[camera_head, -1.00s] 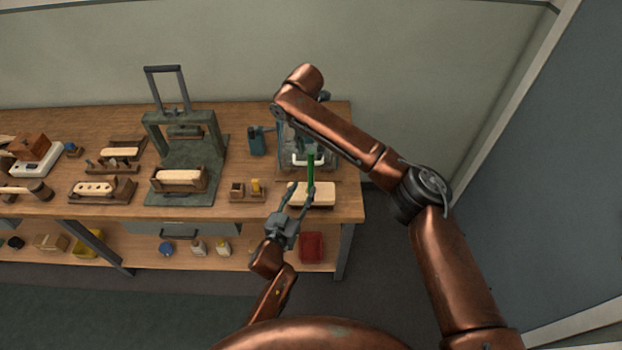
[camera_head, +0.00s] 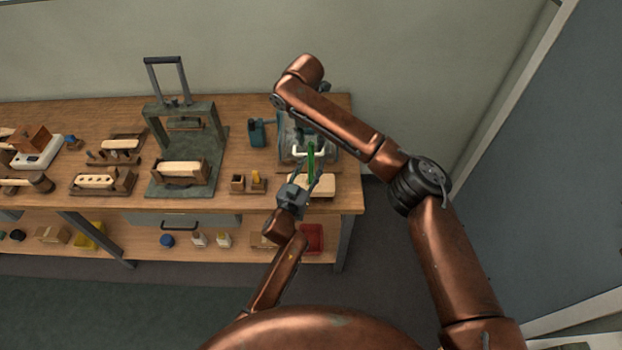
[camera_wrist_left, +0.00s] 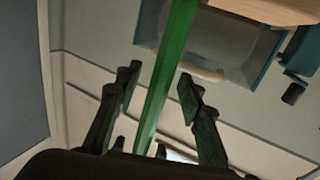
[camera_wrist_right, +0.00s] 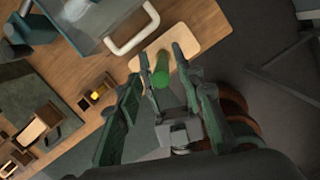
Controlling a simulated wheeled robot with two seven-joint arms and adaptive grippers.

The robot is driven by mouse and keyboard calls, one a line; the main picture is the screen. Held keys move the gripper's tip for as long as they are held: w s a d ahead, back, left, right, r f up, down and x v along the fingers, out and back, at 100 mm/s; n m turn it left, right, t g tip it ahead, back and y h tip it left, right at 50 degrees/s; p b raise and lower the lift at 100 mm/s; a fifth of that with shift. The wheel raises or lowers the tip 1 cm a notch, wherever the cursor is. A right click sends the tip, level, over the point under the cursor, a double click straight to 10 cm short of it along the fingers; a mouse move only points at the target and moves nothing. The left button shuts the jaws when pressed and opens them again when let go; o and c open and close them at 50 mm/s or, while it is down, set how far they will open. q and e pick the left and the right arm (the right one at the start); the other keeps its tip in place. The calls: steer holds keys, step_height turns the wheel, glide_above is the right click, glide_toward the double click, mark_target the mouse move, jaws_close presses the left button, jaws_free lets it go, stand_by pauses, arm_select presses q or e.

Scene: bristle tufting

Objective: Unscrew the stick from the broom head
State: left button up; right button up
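The green stick (camera_head: 310,163) stands roughly upright at the front right of the table. A pale wooden block (camera_head: 322,186), seemingly the broom head, is below it; their joint is hidden. In the left wrist view the stick (camera_wrist_left: 165,75) passes between the fingers of my left gripper (camera_wrist_left: 158,85), which is open with gaps on both sides. My right gripper (camera_wrist_right: 163,53) reaches down from above. Its fingers stand apart on either side of the stick's upper end (camera_wrist_right: 160,72), with a gap on at least one side. The block shows beyond it (camera_wrist_right: 195,32).
A clear-sided box with a white handle (camera_wrist_right: 132,32) stands just behind the stick. A teal device (camera_head: 256,132) is left of it. A grey press frame (camera_head: 186,120) and several wooden trays fill the table's left. Floor beyond the table's right end is clear.

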arm_select(q)
jaws_close()
stand_by(0.6)
